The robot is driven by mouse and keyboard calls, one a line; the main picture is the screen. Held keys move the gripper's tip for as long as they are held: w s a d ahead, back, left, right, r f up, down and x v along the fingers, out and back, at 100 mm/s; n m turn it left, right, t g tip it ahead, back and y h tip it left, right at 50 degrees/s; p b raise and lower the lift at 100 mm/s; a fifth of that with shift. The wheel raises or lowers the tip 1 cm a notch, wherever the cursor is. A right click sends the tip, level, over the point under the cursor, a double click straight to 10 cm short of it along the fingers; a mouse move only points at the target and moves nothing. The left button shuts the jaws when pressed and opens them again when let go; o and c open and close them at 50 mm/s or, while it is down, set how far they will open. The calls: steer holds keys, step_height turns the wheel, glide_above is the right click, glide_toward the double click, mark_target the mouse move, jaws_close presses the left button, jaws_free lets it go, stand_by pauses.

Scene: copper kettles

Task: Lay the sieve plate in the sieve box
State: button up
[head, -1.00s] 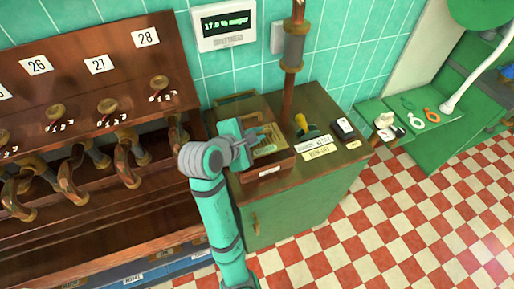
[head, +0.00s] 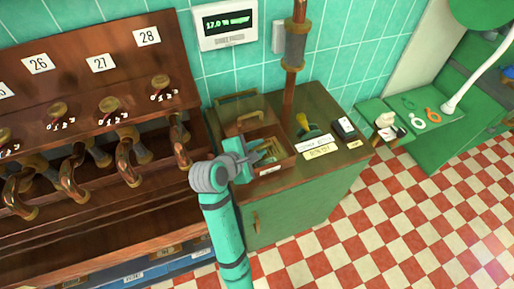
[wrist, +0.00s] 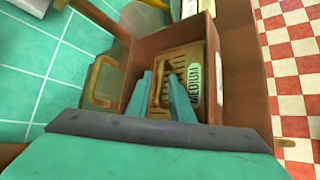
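The sieve plate, a slotted brass-coloured plate (wrist: 180,62) with a pale MEDIUM label, is inside the walls of the brown sieve box (wrist: 226,95) in the wrist view. Whether it rests on the bottom is hard to tell. In the head view the sieve box (head: 287,163) stands on the green cabinet, and the plate is partly hidden by my fingers. My gripper (wrist: 160,80) reaches down into the box, its two teal fingers on either side of a narrow upright part of the plate, and seems shut on it. In the head view my gripper (head: 268,153) is over the box.
A yellow-handled tool (head: 303,123), paper labels (head: 318,148) and a small dark device (head: 343,128) lie to the right. Copper-spouted racks stand left.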

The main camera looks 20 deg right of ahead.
steer(key=shift+o, duration=0.3)
steer(key=v, duration=1)
steer(key=shift+a+r, duration=0.25)
steer(key=shift+a, duration=0.2)
steer(key=shift+s+a+r, duration=0.1)
steer(key=shift+s+r, duration=0.25)
steer(key=shift+s, duration=0.25)
steer(key=shift+w+a, duration=0.1)
steer(key=shift+a, duration=0.05)
